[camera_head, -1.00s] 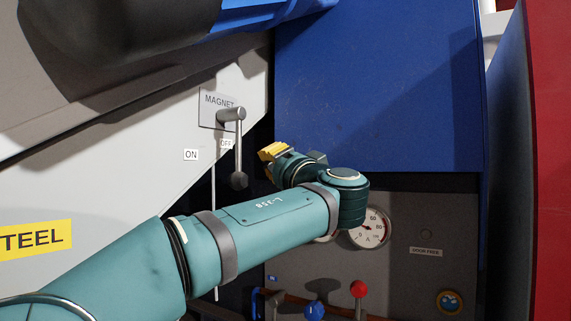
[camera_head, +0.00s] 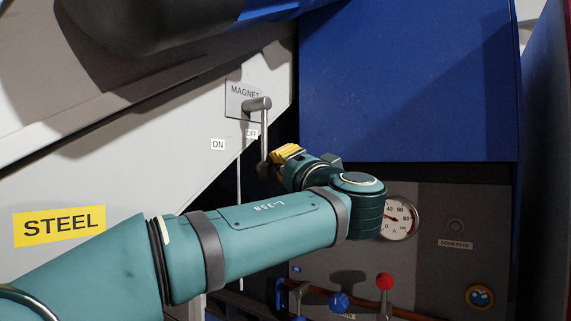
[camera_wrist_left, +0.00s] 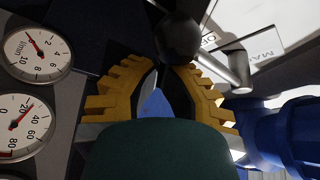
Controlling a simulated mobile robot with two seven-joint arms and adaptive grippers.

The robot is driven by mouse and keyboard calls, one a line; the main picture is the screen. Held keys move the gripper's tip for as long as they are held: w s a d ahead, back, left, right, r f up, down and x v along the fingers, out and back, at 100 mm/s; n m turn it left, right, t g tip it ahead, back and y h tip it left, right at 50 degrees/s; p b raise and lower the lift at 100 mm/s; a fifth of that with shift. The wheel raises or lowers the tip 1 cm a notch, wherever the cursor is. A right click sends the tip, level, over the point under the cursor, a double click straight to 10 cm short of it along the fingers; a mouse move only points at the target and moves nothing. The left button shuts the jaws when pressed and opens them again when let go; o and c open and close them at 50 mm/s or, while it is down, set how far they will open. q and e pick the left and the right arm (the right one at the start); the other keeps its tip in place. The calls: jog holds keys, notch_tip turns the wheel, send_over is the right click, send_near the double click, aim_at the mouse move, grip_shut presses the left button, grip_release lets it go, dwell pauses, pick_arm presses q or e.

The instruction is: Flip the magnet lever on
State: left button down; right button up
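The magnet lever (camera_head: 264,130) is a grey metal rod on a plate marked MAGNET (camera_head: 238,97). It hangs almost straight down beside the OFF label (camera_head: 252,134); the ON label (camera_head: 217,144) is further left. Its dark end knob is close to my left gripper (camera_head: 286,152) in the head view. In the left wrist view the black knob (camera_wrist_left: 178,38) sits just past the yellow fingertips of my left gripper (camera_wrist_left: 166,66), with the rod (camera_wrist_left: 228,67) running to the right. The fingers are apart with nothing between them. Whether they touch the knob is unclear. My right gripper is not in view.
A grey panel with a gauge (camera_head: 398,218), a red-knobbed lever (camera_head: 385,282) and a blue-knobbed lever (camera_head: 339,302) is below and right. A blue housing (camera_head: 405,80) is behind the gripper. A yellow STEEL sign (camera_head: 59,226) is on the left wall.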

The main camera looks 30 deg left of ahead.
aim_at(263, 162)
pick_arm(q)
jog(key=shift+s+f+m+h, duration=0.1)
jog(key=shift+s+m+h, duration=0.2)
jog(key=shift+s+m, duration=0.25)
jog(key=s+m+p, duration=0.1)
jog(key=s+m+h+p, duration=0.1)
jog(key=s+m, duration=0.1)
jog(key=s+m+h+p, duration=0.1)
jog(key=s+m, duration=0.1)
jog(key=shift+a+r+p, duration=0.3)
jog(key=shift+s+r+m+g+h, duration=0.15)
jog(key=shift+s+m+g+h, duration=0.2)
jog(key=shift+s, duration=0.5)
